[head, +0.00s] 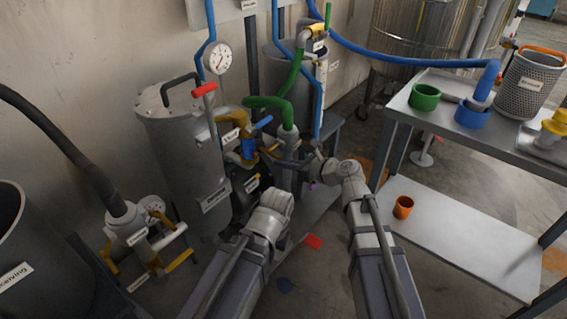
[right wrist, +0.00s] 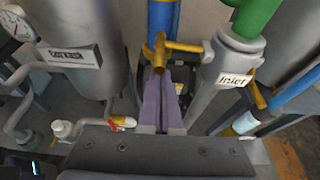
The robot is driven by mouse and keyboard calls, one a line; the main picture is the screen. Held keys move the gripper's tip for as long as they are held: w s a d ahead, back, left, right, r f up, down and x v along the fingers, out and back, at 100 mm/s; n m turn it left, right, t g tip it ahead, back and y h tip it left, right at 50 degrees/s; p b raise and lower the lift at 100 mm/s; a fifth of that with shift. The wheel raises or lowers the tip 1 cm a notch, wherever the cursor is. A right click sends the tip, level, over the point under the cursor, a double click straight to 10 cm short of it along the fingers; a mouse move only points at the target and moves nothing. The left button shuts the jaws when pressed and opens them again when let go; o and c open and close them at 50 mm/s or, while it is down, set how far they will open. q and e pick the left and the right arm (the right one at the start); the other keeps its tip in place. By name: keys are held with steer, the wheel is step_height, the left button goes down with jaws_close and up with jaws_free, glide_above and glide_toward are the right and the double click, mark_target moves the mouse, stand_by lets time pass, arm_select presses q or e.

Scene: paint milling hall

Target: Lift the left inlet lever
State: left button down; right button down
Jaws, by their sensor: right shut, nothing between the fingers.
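In the right wrist view a yellow lever (right wrist: 188,46) crosses in front of a blue pipe. Its near end hangs just above my right gripper (right wrist: 162,72), whose fingers are together and empty; I cannot tell whether they touch it. Another yellow lever (right wrist: 257,94) is on the grey pipe labelled Inlet (right wrist: 232,78). I cannot tell for sure which is the left inlet lever. In the head view my right gripper (head: 283,161) reaches left toward the blue valve body (head: 248,149) with yellow fittings. My left arm shows lower down, but its fingers are hidden.
A grey labelled tank (head: 180,150) with a red-handled lever (head: 204,90) stands left of the valve. A green hose (head: 265,102) runs behind. At right a table (head: 435,108) holds green and blue cups. An orange cup (head: 403,207) stands on its lower shelf.

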steer(key=shift+s+a+f+b, duration=0.1)
steer(key=shift+f+b, duration=0.3)
steer(key=shift+b, duration=0.15)
steer(key=s+d, duration=0.5)
steer(key=d, duration=0.2)
steer(key=shift+s+d, duration=0.15)
stand_by(0.5)
stand_by(0.4)
